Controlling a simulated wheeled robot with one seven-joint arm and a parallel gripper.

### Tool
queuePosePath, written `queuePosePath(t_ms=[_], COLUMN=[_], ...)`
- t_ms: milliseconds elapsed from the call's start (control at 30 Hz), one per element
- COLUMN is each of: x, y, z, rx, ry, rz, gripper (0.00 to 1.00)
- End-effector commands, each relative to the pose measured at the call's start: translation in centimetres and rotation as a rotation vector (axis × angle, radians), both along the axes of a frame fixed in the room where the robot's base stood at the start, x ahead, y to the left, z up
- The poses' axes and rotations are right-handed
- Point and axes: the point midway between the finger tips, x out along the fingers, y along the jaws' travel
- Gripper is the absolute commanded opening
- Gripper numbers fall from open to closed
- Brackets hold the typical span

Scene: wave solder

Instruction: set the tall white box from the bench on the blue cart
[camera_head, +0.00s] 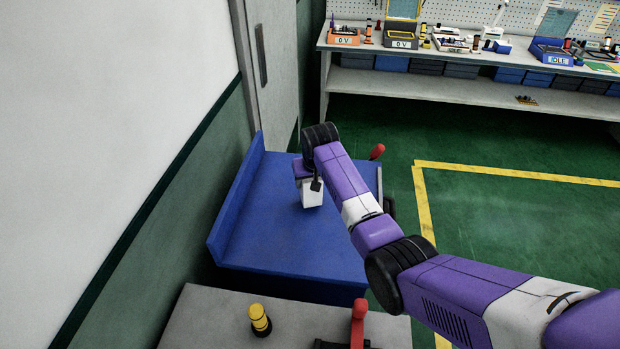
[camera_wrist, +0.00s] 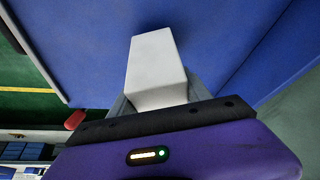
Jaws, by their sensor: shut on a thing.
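The tall white box (camera_head: 312,194) is at my gripper, over the blue cart's top in the head view. In the wrist view the white box (camera_wrist: 156,68) sticks out from between the fingers, with blue surface behind it. My gripper (camera_head: 314,184) is shut on the box; in the wrist view its fingers (camera_wrist: 158,100) lie on either side. The blue cart (camera_head: 270,240) has a raised panel along its left side. I cannot tell whether the box's bottom touches the cart top.
A grey bench (camera_head: 210,318) in front holds a yellow and black cylinder (camera_head: 260,320) and a red-handled thing (camera_head: 358,325). A wall stands close on the cart's left. Another red handle (camera_head: 377,152) is at the cart's far right. The cart top around the box is clear.

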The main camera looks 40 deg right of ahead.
Motion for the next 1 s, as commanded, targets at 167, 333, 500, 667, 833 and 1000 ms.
queuePosePath(t_ms=[167, 333, 500, 667, 833, 1000], x=[0.1, 0.1, 0.1, 0.1, 0.1, 0.1], y=[0.0, -0.1, -0.1, -0.1, -0.1, -0.1], z=[-1.2, -1.3, -1.3, -1.4, -1.6, -1.8], rx=[-0.001, -0.001, -0.001, -0.001, -0.001, -0.001], ry=[-0.003, -0.003, -0.003, -0.003, -0.003, -0.003], rz=[0.000, 0.000, 0.000, -0.001, -0.001, -0.001], gripper=[0.00, 0.00, 0.00, 0.00, 0.00, 0.00])
